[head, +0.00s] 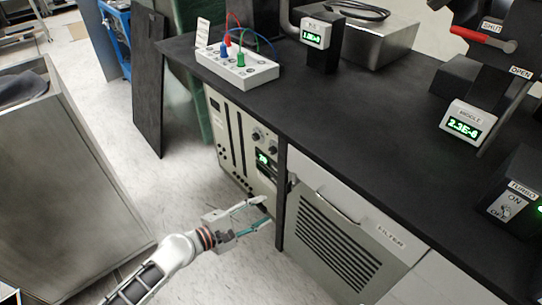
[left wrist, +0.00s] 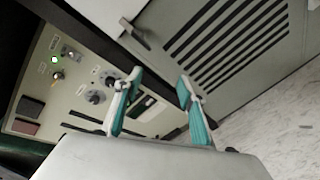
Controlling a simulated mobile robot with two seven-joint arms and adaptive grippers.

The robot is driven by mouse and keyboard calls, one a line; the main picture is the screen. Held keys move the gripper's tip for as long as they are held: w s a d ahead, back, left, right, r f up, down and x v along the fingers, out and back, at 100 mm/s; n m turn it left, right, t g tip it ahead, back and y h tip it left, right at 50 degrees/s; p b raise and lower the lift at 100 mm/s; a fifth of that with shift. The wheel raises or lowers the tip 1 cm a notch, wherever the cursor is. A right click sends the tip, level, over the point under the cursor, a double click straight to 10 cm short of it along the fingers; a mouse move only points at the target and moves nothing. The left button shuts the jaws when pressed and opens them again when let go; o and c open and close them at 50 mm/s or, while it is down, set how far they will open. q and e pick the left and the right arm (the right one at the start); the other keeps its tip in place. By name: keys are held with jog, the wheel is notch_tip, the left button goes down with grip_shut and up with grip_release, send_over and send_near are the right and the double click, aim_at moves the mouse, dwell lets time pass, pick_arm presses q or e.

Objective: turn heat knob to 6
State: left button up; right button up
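The beige control panel (head: 262,185) is set under the bench, with small knobs (head: 257,135) and a green-lit display (head: 263,158). In the left wrist view the panel (left wrist: 75,50) shows several round knobs, including one (left wrist: 97,97) left of my fingers and another (left wrist: 121,86) beside the left finger. The labels are too small to read, so I cannot tell which is the heat knob or its setting. My left gripper (head: 266,212) is open in front of the lower panel. In the left wrist view its fingers (left wrist: 160,77) are apart with nothing held between them.
A grey FILTER cabinet (head: 340,235) with a handle and slatted vent stands right of the panel. The black benchtop (head: 330,105) overhangs it, carrying a white box with coloured leads (head: 238,70). A grey metal cabinet (head: 70,180) stands left, with open floor between.

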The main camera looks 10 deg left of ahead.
pick_arm(q)
jog(key=w+a+f+n+t+h+b, duration=0.1)
jog(key=w+a+f+n+b, duration=0.2)
jog(key=w+n+b, duration=0.55)
jog(key=n+t, duration=0.2)
jog(key=n, duration=0.8)
send_near(271, 152)
jog(key=w, duration=0.2)
jog(key=x, duration=0.2)
jog(key=b+x, duration=0.1)
jog(key=d+x, duration=0.1)
jog(key=x, duration=0.1)
jog(key=shift+d+f, duration=0.1)
jog(key=shift+d, duration=0.05)
jog(key=shift+b+x, duration=0.3)
jog(key=shift+x, duration=0.5)
pick_arm(e)
jog(key=shift+s+a+f+m+y, duration=0.2)
jog(key=shift+s+a+f+m, duration=0.1)
jog(key=shift+a+f+m, duration=0.6)
jog(key=shift+s+a+f+m+y, duration=0.25)
jog(key=shift+a+f+m, duration=0.35)
jog(key=shift+a+m, duration=0.5)
pick_arm(q)
jog(key=shift+s, duration=0.1)
jog(key=c, duration=1.1)
